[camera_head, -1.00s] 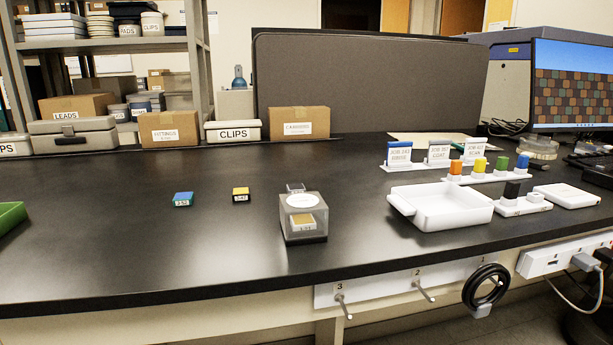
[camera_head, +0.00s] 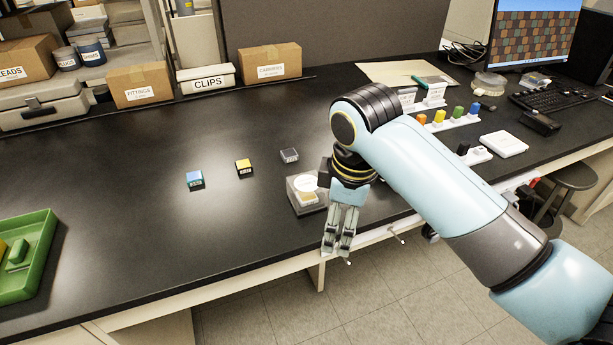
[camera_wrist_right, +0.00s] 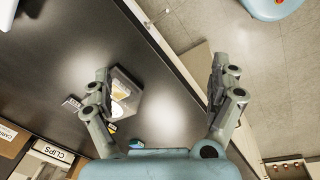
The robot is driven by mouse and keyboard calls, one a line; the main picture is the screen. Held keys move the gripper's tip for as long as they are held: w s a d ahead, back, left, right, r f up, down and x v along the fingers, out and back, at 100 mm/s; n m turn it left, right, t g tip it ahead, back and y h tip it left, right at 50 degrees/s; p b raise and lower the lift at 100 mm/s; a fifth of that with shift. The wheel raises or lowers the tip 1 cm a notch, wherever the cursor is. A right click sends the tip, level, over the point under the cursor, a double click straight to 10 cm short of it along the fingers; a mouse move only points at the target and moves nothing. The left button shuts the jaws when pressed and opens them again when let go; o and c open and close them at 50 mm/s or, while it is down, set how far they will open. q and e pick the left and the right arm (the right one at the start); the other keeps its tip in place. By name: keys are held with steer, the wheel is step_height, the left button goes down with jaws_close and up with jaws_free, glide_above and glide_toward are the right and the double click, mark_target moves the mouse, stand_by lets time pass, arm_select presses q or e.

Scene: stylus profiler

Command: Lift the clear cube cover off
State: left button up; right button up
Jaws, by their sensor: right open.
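The clear cube cover (camera_head: 294,194) stands on the black bench near its front edge, with a white disc on top and a tan labelled block showing inside. My right gripper (camera_head: 337,252) hangs to the right of and in front of it, its fingers pointing down past the bench edge. In the right wrist view the cover (camera_wrist_right: 131,82) shows beside one finger of the gripper (camera_wrist_right: 163,78), partly hidden by it. My left gripper is out of view.
A blue block (camera_head: 195,180), a yellow block (camera_head: 244,166) and a small grey block (camera_head: 289,155) lie left of and behind the cover. A green tray (camera_head: 32,252) sits far left. Coloured knobs on a white strip stand at right. The bench between tray and blocks is clear.

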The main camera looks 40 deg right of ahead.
mark_target(307, 183)
steer(key=w+r+n, duration=0.2)
steer(key=w, duration=0.2)
steer(key=w+d+r+n+g, duration=0.1)
steer(key=w+r+n, duration=0.1)
steer(key=w, duration=0.1)
steer(key=w+r+n, duration=0.2)
steer(key=w, duration=0.2)
steer(key=shift+w+d+n+y+p, duration=0.3)
steer(key=shift+w+d+p, duration=0.05)
steer(key=shift+p, duration=0.05)
steer(key=shift+w+g, duration=0.25)
steer(key=shift+g, duration=0.05)
steer(key=shift+n, duration=0.3)
step_height(307, 183, down, 5)
steer(key=shift+r, duration=0.15)
step_height(307, 183, down, 6)
steer(key=shift+w+a+r+p, duration=0.1)
steer(key=shift+r+p, duration=0.1)
steer(key=shift+p, duration=0.45)
steer(key=c, duration=1.1)
